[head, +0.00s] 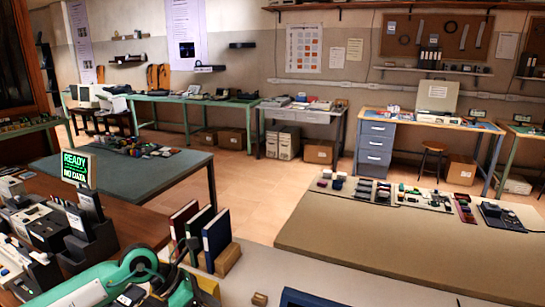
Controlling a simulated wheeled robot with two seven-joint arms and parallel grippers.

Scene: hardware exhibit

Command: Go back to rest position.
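A teal and white curved object (92,287) with dark parts and a thin black cable is cut off at the bottom left. No object is seen held.
A beige-topped table (330,235) with small hardware pieces along its far side fills the right front. Several upright binders (217,238) and a lit "READY / NO DATA" sign (77,167) stand at left front. A green-topped table (80,180) is beyond. Open floor (262,190) lies between the tables.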

